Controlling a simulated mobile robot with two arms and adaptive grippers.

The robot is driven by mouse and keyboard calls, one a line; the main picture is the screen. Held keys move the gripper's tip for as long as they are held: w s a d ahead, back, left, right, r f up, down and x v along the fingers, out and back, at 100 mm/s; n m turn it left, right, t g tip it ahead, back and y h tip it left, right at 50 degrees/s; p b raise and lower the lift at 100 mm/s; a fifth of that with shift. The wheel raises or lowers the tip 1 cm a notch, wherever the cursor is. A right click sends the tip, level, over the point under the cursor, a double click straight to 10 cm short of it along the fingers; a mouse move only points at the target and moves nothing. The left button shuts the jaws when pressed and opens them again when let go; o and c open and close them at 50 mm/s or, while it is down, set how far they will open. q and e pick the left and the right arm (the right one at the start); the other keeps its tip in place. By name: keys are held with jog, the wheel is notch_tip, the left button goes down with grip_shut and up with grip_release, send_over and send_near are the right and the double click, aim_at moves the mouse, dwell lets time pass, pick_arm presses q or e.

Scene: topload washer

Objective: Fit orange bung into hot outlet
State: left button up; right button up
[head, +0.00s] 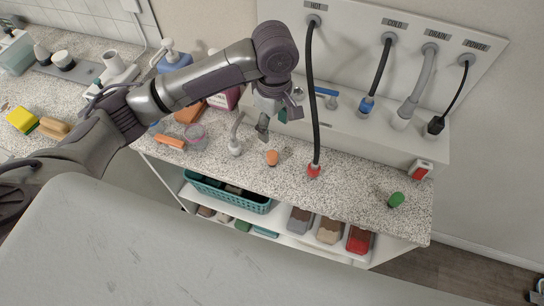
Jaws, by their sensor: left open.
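The small orange bung (271,157) stands on the speckled counter (340,188), left of the red hose end. The hot outlet (314,20) is a round fitting under the HOT label on the white wall panel. A black hose (311,90) hangs from it and ends in a red connector (314,170) at the counter. My left gripper (277,115) is open and points down above and behind the orange bung, apart from it. Nothing shows between its fingers. My right gripper is out of view.
The COLD, DRAIN and POWER fittings (466,60) carry hoses or a cable. A green bung (397,200) stands at the right on the counter. A white hooked fitting (235,146) and a pink-rimmed jar (197,137) stand left of the orange bung. A teal basket (228,196) sits below.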

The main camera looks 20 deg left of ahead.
pick_arm(q)
send_over(272, 154)
jog(key=f, duration=0.7)
jog(key=shift+w+p, duration=0.3)
jog(key=shift+w, duration=0.05)
jog(key=shift+s+f+p, duration=0.15)
jog(key=shift+f+p, duration=0.15)
jog(key=shift+f, duration=0.25)
jog(key=f+p, duration=0.1)
jog(key=f, duration=0.3)
jog(key=shift+s+f, duration=0.15)
jog(key=shift+s, duration=0.05)
jog(key=shift+c, duration=0.3)
jog(key=c, duration=1)
